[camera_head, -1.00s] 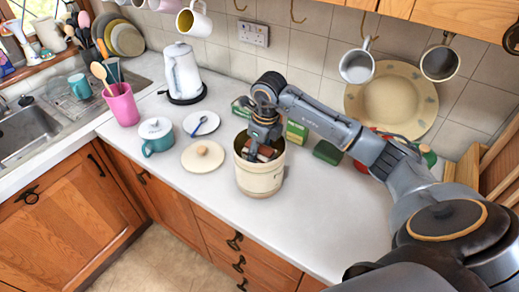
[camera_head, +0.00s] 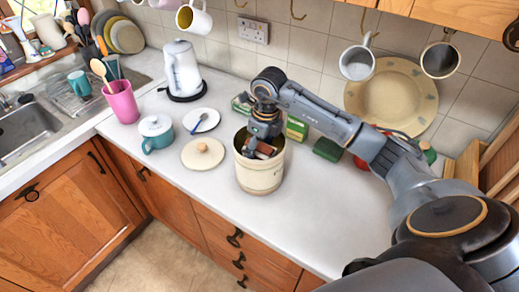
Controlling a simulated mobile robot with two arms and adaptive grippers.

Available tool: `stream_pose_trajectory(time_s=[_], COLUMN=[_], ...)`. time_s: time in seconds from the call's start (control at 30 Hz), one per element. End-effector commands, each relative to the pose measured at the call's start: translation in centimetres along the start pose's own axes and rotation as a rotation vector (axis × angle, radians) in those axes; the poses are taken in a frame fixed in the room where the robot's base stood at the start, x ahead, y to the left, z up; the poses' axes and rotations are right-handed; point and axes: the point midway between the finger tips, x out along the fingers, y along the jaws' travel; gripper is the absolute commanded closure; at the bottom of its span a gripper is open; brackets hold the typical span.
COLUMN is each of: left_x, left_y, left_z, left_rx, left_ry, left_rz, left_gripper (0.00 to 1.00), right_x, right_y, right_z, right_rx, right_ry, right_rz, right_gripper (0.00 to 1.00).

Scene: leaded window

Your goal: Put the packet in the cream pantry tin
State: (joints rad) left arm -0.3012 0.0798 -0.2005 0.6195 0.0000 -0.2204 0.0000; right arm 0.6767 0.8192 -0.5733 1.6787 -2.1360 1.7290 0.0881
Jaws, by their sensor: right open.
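The cream pantry tin (camera_head: 259,176) stands upright on the white worktop with its mouth open. A flat cream lid with a round wooden knob (camera_head: 203,155) lies on the worktop to its left. My right gripper (camera_head: 258,148) points down into the tin's mouth and is open. A small reddish-brown packet (camera_head: 266,150) shows inside the tin's mouth beside the fingers, partly hidden by the gripper and the rim. My left gripper is not in view.
A teal lidded pot (camera_head: 156,135), a saucer with a blue spoon (camera_head: 201,120) and a white kettle (camera_head: 183,70) stand to the left. Green boxes (camera_head: 296,129) stand behind the tin. Mugs hang above. The front right worktop (camera_head: 320,220) is clear.

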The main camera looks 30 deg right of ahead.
Motion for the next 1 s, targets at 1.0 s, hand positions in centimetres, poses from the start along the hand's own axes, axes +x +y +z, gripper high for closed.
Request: stream_pose_trajectory(time_s=[1.0], left_x=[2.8], left_y=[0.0], left_z=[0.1], left_rx=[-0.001], left_ry=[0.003], left_rz=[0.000], left_gripper=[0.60], right_x=[-11.4], right_y=[0.0], right_z=[0.0], right_rx=[0.000], right_ry=[0.000], right_rz=[-0.001], right_gripper=[0.19])
